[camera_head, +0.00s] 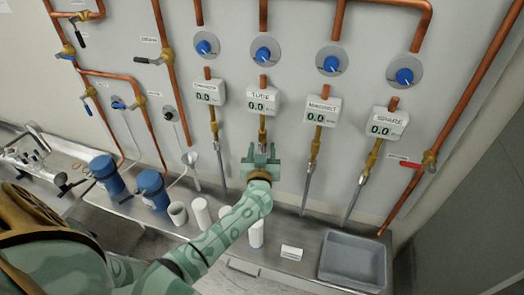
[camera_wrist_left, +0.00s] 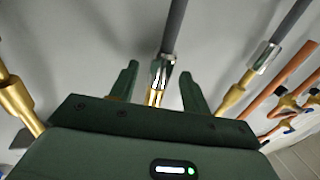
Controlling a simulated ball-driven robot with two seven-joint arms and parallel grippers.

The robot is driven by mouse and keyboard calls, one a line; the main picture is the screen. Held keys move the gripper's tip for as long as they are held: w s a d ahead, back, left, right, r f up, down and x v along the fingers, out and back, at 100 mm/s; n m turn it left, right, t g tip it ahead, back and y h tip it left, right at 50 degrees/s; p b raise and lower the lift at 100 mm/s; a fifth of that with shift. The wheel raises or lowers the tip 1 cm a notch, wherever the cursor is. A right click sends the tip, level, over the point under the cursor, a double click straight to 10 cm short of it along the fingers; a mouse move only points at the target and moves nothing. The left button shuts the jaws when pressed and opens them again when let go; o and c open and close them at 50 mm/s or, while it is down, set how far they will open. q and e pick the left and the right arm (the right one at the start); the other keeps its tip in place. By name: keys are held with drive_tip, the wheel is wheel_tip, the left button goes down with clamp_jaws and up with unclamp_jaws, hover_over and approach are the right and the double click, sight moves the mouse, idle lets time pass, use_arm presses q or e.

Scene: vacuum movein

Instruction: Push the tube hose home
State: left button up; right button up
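The TUBE meter box (camera_head: 263,101) reads 0.0 on the wall, with a brass fitting (camera_head: 262,128) hanging below it. My left gripper (camera_head: 262,157) is over the lower end of this fitting in the head view and hides the hose there. In the left wrist view, the grey tube hose (camera_wrist_left: 174,25) with its shiny metal end (camera_wrist_left: 161,72) meets brass (camera_wrist_left: 155,97) between my two open fingers (camera_wrist_left: 160,88). Gaps show on both sides of it. Whether the hose end is fully seated cannot be told. My right gripper is not in view.
Neighbouring hoses hang under the MAGNET box (camera_head: 320,110) and the SPARE box (camera_head: 386,123). A steel bench below holds a grey tray (camera_head: 353,262), white cylinders (camera_head: 201,213) and blue pumps (camera_head: 152,188). A red-handled valve (camera_head: 411,164) is at right.

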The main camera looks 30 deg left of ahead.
use_arm(q)
drive_tip(key=shift+s+d+f, duration=0.15)
drive_tip(key=shift+s+d, duration=0.05)
drive_tip(key=shift+s, duration=0.15)
drive_tip(key=v, duration=1.5)
drive_tip(key=shift+s+d, duration=0.2)
drive_tip(key=shift+s, duration=0.05)
